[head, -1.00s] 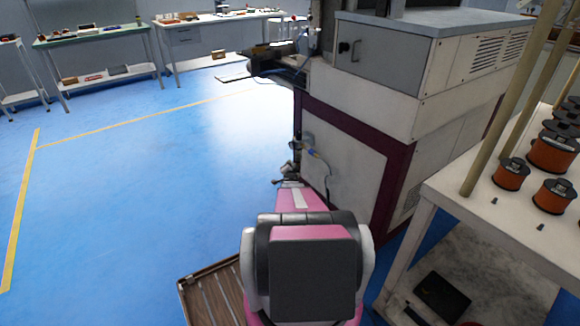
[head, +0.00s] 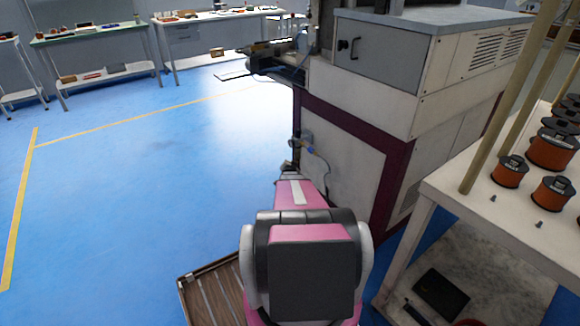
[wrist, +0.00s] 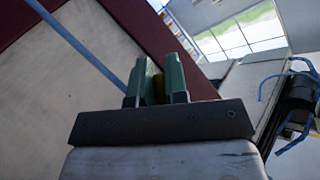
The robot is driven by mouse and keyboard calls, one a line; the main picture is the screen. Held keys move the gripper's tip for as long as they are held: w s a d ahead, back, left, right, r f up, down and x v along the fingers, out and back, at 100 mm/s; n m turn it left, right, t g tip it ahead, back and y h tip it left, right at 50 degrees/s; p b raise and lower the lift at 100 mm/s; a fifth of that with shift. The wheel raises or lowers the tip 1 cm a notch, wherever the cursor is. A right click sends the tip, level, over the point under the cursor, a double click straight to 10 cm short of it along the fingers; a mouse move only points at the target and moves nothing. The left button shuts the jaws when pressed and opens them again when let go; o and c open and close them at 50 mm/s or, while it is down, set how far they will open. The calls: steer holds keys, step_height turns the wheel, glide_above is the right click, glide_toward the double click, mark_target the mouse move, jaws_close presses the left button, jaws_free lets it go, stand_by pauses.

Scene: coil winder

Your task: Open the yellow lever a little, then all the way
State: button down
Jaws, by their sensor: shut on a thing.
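In the wrist view, the two green fingers of my gripper (wrist: 160,82) are closed on a narrow dark-yellow piece, the yellow lever (wrist: 158,86). Only a sliver of the lever shows between the fingers; the rest is hidden, so its angle cannot be told. In the head view, my pink arm reaches toward the white and maroon winder machine (head: 345,165). My gripper is small there, close to the machine's left side face, and the lever cannot be made out.
A small fitting with a hanging cable (head: 308,148) is on the machine's side. A white table (head: 465,180) with orange spools (head: 509,171) stands at the right. A wooden pallet (head: 212,290) lies beside my base. The blue floor (head: 130,200) at the left is clear.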

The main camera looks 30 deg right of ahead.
steer(key=c, duration=1.2)
jaws_free()
steer(key=shift+o, duration=0.2)
